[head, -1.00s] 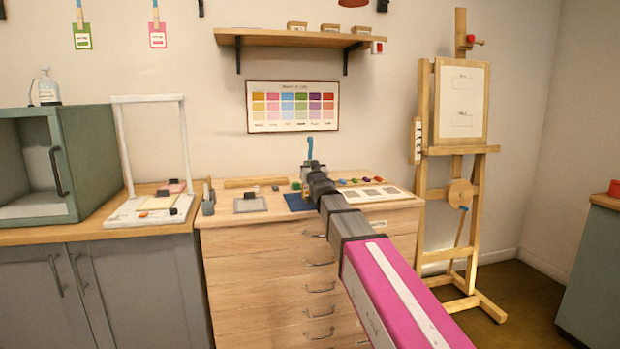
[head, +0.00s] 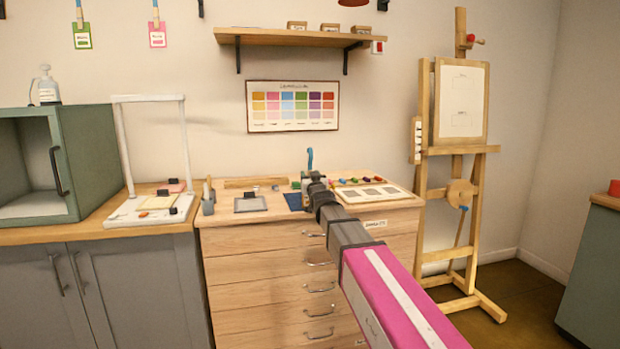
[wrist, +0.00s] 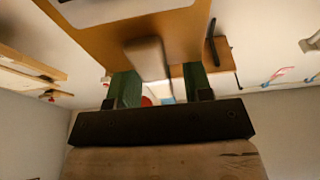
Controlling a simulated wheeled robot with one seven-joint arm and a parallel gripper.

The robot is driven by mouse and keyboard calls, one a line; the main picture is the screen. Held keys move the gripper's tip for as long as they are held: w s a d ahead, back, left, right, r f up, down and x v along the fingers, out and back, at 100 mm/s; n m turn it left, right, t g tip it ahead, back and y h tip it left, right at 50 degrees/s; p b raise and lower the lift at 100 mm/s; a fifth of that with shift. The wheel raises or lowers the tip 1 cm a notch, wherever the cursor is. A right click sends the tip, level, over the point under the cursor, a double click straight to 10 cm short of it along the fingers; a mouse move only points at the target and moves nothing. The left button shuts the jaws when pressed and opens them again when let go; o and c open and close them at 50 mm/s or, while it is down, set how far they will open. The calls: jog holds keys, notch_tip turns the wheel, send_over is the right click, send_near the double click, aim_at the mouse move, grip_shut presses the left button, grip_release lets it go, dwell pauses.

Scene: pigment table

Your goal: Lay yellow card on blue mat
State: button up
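The yellow card (head: 157,203) lies on the white base of a frame stand on the left counter, with a small dark block at its back edge. The blue mat (head: 293,203) lies on the drawer cabinet's top; my arm hides its right part. My gripper (head: 309,172) is above the cabinet top near the mat, well to the right of the card. In the wrist view its two green fingers (wrist: 161,86) stand apart, with no card between them. A narrow blue piece (head: 310,158) rises at the gripper; I cannot tell what it is.
The white frame stand (head: 120,150) rises behind the card, with a pink card (head: 176,187) beside it. A grey plate (head: 250,205) with a dark block lies left of the mat. A pale tray (head: 399,191) and several coloured pieces lie right. A green cabinet (head: 90,160) stands far left.

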jog(key=shift+r, duration=0.15)
jog(key=v, duration=1.2)
jog(key=s+d+f+m+g+h, duration=0.1)
jog(key=s+d+f+g+h, duration=0.2)
jog(key=f, duration=0.5)
jog(key=d+f+g, duration=0.3)
jog(key=d+f, duration=0.2)
jog(key=f, duration=0.4)
jog(key=s+d+f+m+g+h, duration=0.1)
jog(key=s+d+f+g+h, duration=0.2)
jog(key=f, duration=0.5)
jog(key=s+d+f+g, duration=0.4)
jog(key=s+f+g, duration=0.1)
jog(key=s+f, duration=0.3)
jog(key=s+d+f+m+g, duration=0.1)
jog(key=s+d+f+g, duration=0.4)
jog(key=s+f, duration=0.3)
jog(key=shift+s+g, duration=0.4)
jog(key=shift+g, duration=0.1)
jog(key=shift+d+f, duration=0.1)
jog(key=shift+d, duration=0.05)
